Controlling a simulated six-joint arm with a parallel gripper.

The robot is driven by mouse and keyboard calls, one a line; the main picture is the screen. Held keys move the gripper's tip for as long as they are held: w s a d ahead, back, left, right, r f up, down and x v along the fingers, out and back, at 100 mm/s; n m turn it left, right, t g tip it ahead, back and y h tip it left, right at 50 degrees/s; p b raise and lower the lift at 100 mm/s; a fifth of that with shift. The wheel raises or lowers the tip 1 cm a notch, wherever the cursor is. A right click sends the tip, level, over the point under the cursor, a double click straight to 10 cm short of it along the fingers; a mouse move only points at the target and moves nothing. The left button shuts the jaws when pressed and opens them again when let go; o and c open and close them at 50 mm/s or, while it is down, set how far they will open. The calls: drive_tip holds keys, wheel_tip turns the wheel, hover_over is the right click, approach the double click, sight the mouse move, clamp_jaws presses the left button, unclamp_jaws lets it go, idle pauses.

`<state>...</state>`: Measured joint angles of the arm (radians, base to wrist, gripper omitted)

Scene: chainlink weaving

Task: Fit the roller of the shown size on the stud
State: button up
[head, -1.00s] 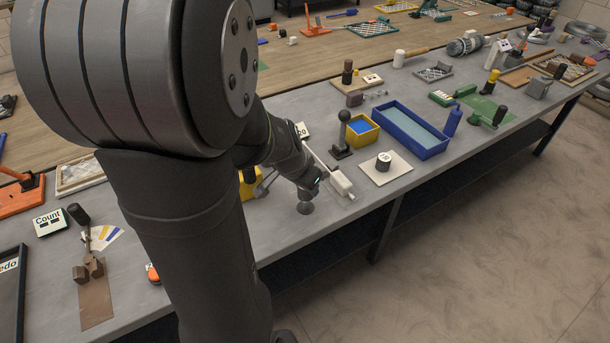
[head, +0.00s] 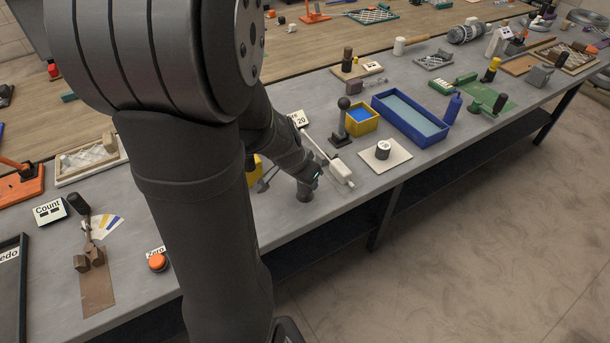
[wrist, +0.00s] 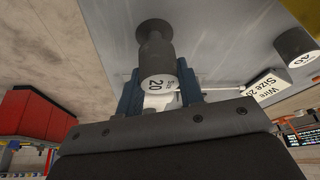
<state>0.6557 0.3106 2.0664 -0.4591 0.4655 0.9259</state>
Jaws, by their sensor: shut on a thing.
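My gripper (wrist: 160,92) is shut on a dark grey roller (wrist: 157,62) whose white end label reads 20. In the head view my gripper (head: 306,187) is low over the bench, and a dark upright piece (head: 304,195) shows just under it. In the wrist view a dark round flange (wrist: 153,29) lies in line beyond the roller; I take it for the stud's base. Whether the roller is fully seated I cannot tell. A sign reading "Wire Size 20" (wrist: 266,87) stands to the right; it also shows in the head view (head: 298,119).
A white block with a rod (head: 341,172) lies close right of my gripper. Further right are a black-knobbed lever (head: 341,125), a pale board (head: 398,157) with a dark roller (head: 383,148), and yellow (head: 367,125) and blue (head: 420,125) trays. Another labelled roller (wrist: 293,45) shows in the wrist view.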

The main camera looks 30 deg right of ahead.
drive_tip(key=shift+f, duration=1.4)
drive_tip(key=o, duration=1.1)
drive_tip(key=shift+c, duration=0.2)
drive_tip(key=v, duration=1.7)
drive_tip(key=shift+r, duration=0.2)
drive_tip(key=shift+f, duration=0.1)
drive_tip(key=x, duration=1.7)
